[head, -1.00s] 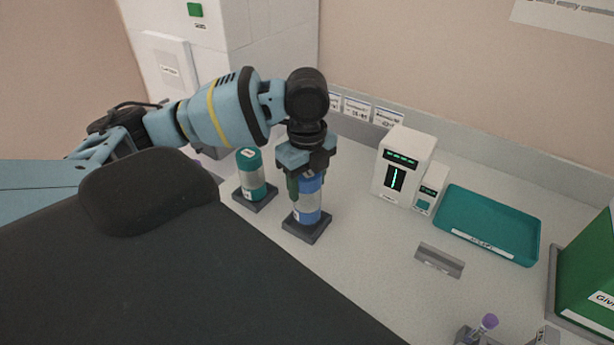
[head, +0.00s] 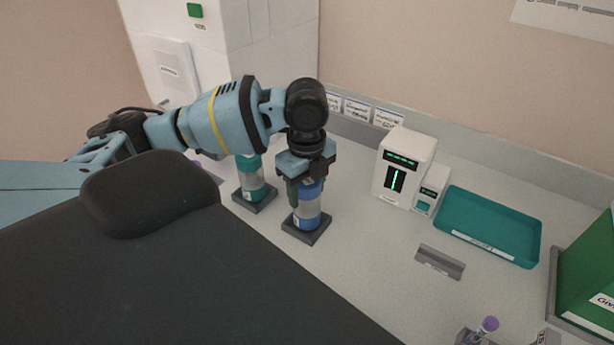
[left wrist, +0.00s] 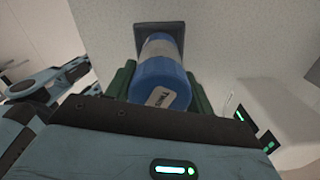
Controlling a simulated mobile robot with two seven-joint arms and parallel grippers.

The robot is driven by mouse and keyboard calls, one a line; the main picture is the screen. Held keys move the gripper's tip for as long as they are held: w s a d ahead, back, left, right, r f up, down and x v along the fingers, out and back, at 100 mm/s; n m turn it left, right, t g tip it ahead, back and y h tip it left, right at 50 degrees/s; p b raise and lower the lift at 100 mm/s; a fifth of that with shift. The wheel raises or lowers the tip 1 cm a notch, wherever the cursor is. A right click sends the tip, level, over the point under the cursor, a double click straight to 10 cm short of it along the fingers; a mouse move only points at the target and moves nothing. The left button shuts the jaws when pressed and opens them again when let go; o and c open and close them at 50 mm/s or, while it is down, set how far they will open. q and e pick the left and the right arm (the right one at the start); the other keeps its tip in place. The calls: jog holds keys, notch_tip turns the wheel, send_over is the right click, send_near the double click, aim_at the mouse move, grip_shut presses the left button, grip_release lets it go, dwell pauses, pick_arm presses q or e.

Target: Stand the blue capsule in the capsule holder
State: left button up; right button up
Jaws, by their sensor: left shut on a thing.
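The blue capsule (head: 307,220), with blue ends and a clear grey middle, stands upright on a dark square holder (head: 306,232) on the counter. Its blue top (left wrist: 160,84) faces the camera in the left wrist view. My left gripper (head: 305,190) comes down from above and is shut on the capsule's upper part, with a green finger (left wrist: 199,95) on either side. The capsule's foot meets the holder; how deep it sits cannot be made out. The dark holder also shows behind the capsule in the left wrist view (left wrist: 173,30). My right gripper is out of view.
A teal capsule (head: 250,181) stands on another dark holder (head: 254,204) close to the left. A white device (head: 403,170) and a teal tray (head: 488,222) stand to the right. A grey block (head: 440,261) and a purple-capped tube (head: 489,324) are nearer the front. The counter between is clear.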

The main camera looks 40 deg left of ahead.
pick_arm(q)
jog(key=shift+f, duration=0.2)
jog(key=o, duration=1.1)
jog(key=shift+o, duration=0.2)
jog(key=shift+r, duration=3.9)
